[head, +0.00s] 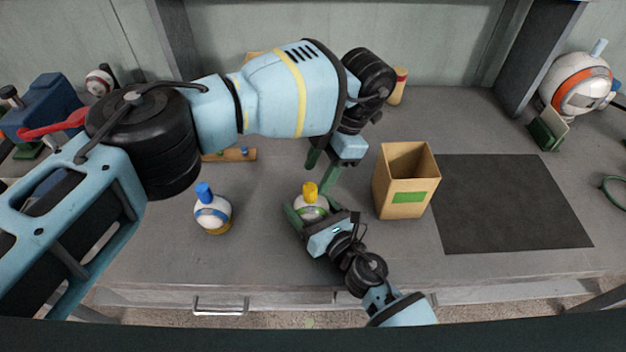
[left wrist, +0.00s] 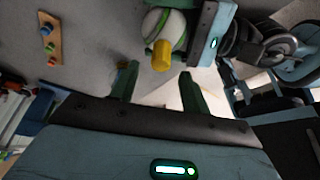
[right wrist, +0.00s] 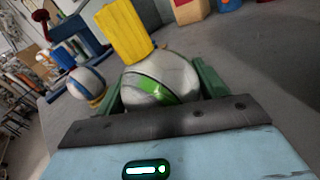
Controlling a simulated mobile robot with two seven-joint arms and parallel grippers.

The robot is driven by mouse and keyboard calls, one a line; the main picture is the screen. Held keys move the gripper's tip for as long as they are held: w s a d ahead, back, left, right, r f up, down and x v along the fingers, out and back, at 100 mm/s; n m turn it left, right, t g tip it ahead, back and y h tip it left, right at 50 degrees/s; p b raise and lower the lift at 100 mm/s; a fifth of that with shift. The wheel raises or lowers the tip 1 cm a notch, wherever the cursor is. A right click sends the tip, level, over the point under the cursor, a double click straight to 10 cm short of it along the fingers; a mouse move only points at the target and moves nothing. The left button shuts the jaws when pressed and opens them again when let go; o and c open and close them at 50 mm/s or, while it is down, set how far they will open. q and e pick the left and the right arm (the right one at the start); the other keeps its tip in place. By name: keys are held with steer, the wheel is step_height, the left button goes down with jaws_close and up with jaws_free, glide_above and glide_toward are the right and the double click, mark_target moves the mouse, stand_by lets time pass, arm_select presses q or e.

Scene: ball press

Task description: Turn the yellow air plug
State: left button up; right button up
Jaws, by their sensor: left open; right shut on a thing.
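The yellow air plug (head: 310,191) stands on top of a white ball with a green band (head: 312,211). In the right wrist view the plug (right wrist: 124,32) rises upright from the ball (right wrist: 160,80). My right gripper (head: 309,217) is shut on this ball, one green finger on each side. My left gripper (head: 322,170) is open above and beside the plug, with nothing between its fingers. In the left wrist view the plug (left wrist: 162,55) lies just beyond the two open fingers (left wrist: 158,86).
A second white ball with a blue plug (head: 212,212) stands to the left on the table. An open cardboard box (head: 403,185) with a green label stands to the right, beside a dark mat (head: 510,205). A small wooden board (head: 230,155) lies behind. The front table area is clear.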

arm_select(q)
steer(key=v, duration=0.7)
steer(key=shift+r, duration=0.25)
arm_select(e)
steer(key=shift+r, duration=0.1)
steer(key=o, duration=1.1)
steer(key=shift+o, duration=0.2)
steer(key=v, duration=1.2)
arm_select(q)
steer(key=shift+f, duration=0.1)
arm_select(e)
steer(key=shift+s, duration=0.1)
